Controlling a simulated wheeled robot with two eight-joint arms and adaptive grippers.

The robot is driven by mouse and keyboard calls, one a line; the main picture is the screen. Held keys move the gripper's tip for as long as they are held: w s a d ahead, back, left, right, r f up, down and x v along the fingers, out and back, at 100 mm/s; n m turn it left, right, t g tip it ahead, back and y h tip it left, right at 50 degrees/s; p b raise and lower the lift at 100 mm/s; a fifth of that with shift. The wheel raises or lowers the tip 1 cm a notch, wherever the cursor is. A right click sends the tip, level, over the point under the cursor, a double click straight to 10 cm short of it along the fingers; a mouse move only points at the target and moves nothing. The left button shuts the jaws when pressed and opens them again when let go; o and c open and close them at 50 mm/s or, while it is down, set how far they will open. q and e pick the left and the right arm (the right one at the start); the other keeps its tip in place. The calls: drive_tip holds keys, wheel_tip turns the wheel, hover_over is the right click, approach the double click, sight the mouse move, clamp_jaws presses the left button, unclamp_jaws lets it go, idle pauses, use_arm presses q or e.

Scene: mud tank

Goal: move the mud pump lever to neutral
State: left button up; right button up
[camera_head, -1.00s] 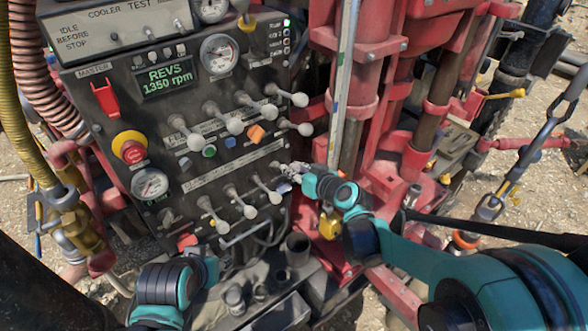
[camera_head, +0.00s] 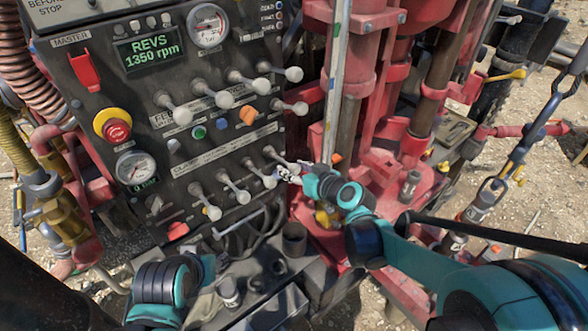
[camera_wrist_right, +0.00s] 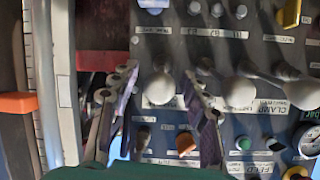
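The lower row of white-knobbed levers on the dark control panel (camera_head: 165,225) includes the lever at its right end (camera_head: 279,158). Which lever carries the mud pump label I cannot read. My right gripper (camera_head: 287,173) is at that right-end lever and covers its knob in the head view. In the right wrist view my right gripper (camera_wrist_right: 160,103) has its fingers apart, with a white knob (camera_wrist_right: 160,88) showing between them; contact is not clear. My left arm shows at the bottom left, below the panel; its fingertips cannot be made out.
Neighbouring lower levers, one with its knob (camera_head: 243,197), stand close to the left. Upper levers, an orange knob (camera_head: 248,115) and a red emergency button (camera_head: 117,131) are above. The red drill mast (camera_head: 352,65) rises on the right. A cup-like socket (camera_head: 294,238) sits below.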

drive_tip(key=v, duration=1.2)
idle(0.3)
drive_tip(key=s+d+f+m+g+h+b, duration=0.1)
drive_tip(key=s+d+f+h+b, duration=0.1)
drive_tip(key=s+f+b, duration=0.3)
drive_tip(key=s+d+f+m+g+h+b, duration=0.2)
drive_tip(key=s+d+f+h+b, duration=0.1)
drive_tip(key=f, duration=0.8)
drive_tip(key=s+d+f+m+g+h+b, duration=0.1)
drive_tip(key=s+d+f+h+b, duration=0.1)
drive_tip(key=s+d+f+b, duration=0.2)
drive_tip(key=s+f+b, duration=0.3)
drive_tip(key=f+b, duration=0.1)
drive_tip(key=shift+s+d+f+m, duration=0.15)
drive_tip(key=shift+s+f+m, duration=0.05)
drive_tip(key=shift+f+m, duration=0.1)
idle(1.2)
